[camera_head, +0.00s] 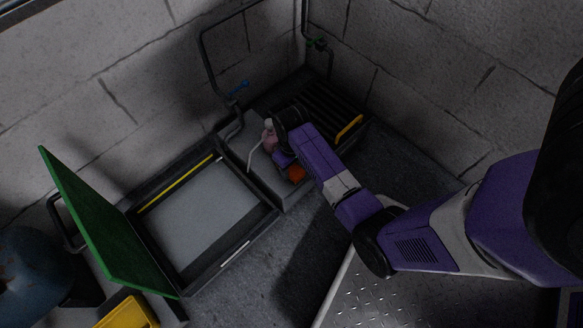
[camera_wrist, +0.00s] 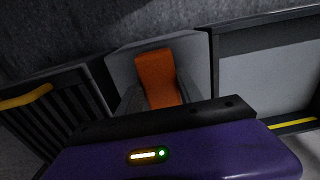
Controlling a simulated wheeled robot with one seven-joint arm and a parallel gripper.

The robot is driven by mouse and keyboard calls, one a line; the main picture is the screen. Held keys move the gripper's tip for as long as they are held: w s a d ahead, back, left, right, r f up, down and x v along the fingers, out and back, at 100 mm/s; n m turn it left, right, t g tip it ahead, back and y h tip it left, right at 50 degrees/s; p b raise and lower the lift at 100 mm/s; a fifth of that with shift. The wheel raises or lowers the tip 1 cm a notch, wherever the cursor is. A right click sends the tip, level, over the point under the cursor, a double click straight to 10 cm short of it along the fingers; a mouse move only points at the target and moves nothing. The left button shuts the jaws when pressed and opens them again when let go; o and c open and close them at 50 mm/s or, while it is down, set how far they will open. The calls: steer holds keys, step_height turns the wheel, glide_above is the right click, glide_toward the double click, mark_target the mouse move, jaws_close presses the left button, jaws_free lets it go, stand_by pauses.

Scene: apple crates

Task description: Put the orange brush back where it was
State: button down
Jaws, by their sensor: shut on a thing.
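The orange brush (camera_wrist: 156,75) is between the two grey fingers of my gripper (camera_wrist: 158,90) in the wrist view. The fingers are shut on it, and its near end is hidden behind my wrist. In the head view, a small part of the orange brush (camera_head: 296,173) shows below my purple wrist, over the grey ledge (camera_head: 293,196). My gripper is mostly hidden there by my arm. I cannot tell whether the brush touches the ledge.
A pinkish bottle (camera_head: 268,138) stands close beside my wrist, with a pale hose (camera_head: 254,153) nearby. A dark slatted rack (camera_head: 325,103) with a yellow bar is at right. A shallow basin (camera_head: 262,216) with a raised green lid (camera_head: 100,225) is at left.

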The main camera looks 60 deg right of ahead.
steer(key=shift+f, duration=0.1)
steer(key=c, duration=0.8)
jaws_free()
steer(key=shift+o, duration=0.2)
